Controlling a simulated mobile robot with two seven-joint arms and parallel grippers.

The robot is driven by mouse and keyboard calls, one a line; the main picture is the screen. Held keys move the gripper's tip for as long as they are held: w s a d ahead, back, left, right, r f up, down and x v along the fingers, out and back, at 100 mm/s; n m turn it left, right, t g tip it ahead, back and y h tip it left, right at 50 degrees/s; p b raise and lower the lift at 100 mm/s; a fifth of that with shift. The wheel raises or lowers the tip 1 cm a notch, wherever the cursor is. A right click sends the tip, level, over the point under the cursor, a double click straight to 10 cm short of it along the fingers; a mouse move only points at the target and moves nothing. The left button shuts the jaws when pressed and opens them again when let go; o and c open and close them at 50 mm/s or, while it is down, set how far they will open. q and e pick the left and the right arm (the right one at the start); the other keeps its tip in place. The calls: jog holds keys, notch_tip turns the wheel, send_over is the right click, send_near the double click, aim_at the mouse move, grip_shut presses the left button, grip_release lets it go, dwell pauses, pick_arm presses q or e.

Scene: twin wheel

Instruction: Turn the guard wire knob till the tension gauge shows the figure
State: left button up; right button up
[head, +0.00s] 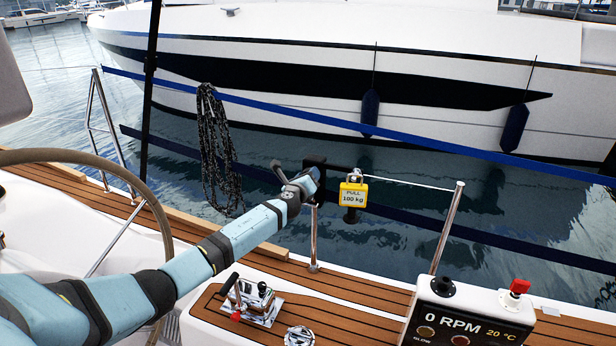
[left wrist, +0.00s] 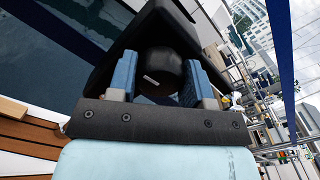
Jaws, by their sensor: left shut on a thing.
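My left gripper (head: 312,176) is at the black bracket (head: 345,170) by the guard wire. In the left wrist view its two blue fingers are shut on a round black knob (left wrist: 158,76) with a short white mark on its face. The knob is hidden behind the gripper in the head view. The yellow tension gauge (head: 353,195) hangs just right of the bracket and reads "PULL 100 kg". The guard wire (head: 410,184) runs right from it to a steel stanchion (head: 447,229). My right gripper is not in view.
A steering wheel rim (head: 150,195) curves at the left. A chrome lever unit (head: 256,300) and an instrument panel (head: 468,312) reading "0 RPM" and "20 °C" are in front. Coiled rope (head: 215,145) hangs beyond the arm. Water and a white yacht (head: 330,30) lie behind.

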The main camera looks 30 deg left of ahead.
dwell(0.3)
pick_arm(q)
jog(key=o, duration=0.9)
jog(key=p+v, duration=0.1)
jog(key=v, duration=1.3)
jog(key=shift+a, duration=0.1)
jog(key=shift+w, duration=0.1)
